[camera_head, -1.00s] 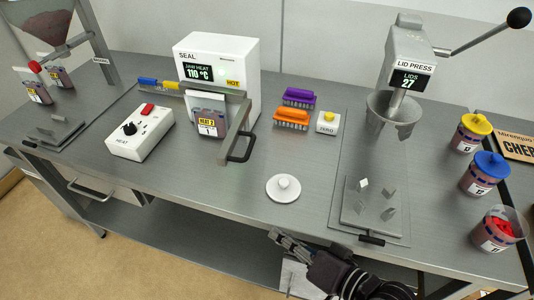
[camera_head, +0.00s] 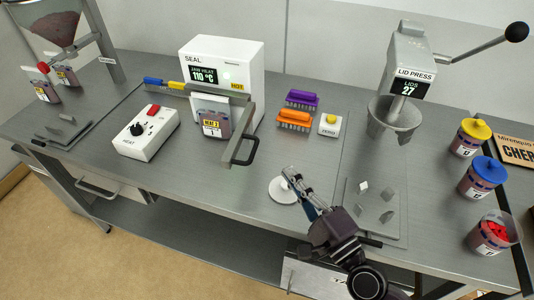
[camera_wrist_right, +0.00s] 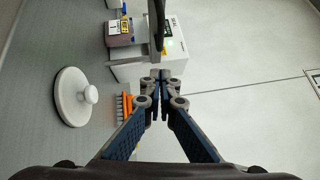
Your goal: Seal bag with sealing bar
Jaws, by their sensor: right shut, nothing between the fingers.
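The bag (camera_head: 213,122), dark with a yellow label, stands upright at the front of the white sealer (camera_head: 228,62). Its display reads 110 °C beside a yellow HOT label. The grey sealing bar (camera_head: 205,91) crosses in front of the sealer at the bag's top, with a black handle (camera_head: 243,152) toward me. In the right wrist view the bag (camera_wrist_right: 119,30) and the sealer (camera_wrist_right: 170,62) are ahead. My right gripper (camera_head: 289,172) is shut and empty above the table, by the white knobbed disc and short of the handle. My left gripper is not in view.
The white knobbed disc (camera_head: 284,190) lies on the table beside my right gripper. Purple and orange brushes (camera_head: 294,120) and a ZERO button box (camera_head: 328,125) stand right of the sealer. A heat control box (camera_head: 146,135) is at left, the lid press (camera_head: 408,70) at right.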

